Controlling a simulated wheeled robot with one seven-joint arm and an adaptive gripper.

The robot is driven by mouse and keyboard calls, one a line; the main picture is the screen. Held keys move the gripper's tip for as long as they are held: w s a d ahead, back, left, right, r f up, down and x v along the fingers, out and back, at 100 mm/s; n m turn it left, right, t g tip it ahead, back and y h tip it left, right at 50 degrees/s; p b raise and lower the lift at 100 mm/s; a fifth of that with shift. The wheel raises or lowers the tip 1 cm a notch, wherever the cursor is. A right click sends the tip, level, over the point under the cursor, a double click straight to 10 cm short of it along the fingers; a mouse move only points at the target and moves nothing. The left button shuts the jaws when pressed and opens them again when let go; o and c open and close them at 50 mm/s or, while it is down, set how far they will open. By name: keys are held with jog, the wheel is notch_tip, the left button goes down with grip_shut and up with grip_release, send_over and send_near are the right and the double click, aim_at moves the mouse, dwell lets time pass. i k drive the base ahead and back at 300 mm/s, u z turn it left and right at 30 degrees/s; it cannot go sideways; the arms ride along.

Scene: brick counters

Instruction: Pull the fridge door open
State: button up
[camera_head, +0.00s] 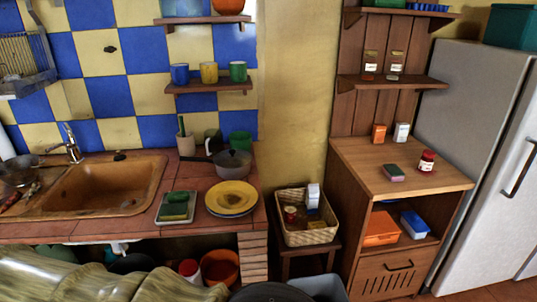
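The fridge (465,110) stands at the right edge of the view, pale grey and tall, with its plain side toward the wooden cabinet. Its front door (508,212) faces right and is cut off by the picture edge. The door looks shut. A dark bar handle (519,168) runs slanted along the door. A seam near the lower right corner separates a lower panel. My gripper is not in view, so its place relative to the handle is hidden.
A wooden cabinet (400,172) with small boxes and a jar stands left of the fridge. A wicker basket (307,237) sits on a low stool beside it. A tiled counter with a sink (95,190) fills the left. Some floor shows below the fridge.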

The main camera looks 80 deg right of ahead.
aim_at(498, 234)
jog(key=z, duration=4.55)
jog(key=k, duration=0.25)
jog(key=z, duration=0.2)
jog(key=i, duration=0.85)
jog(key=u, duration=0.5)
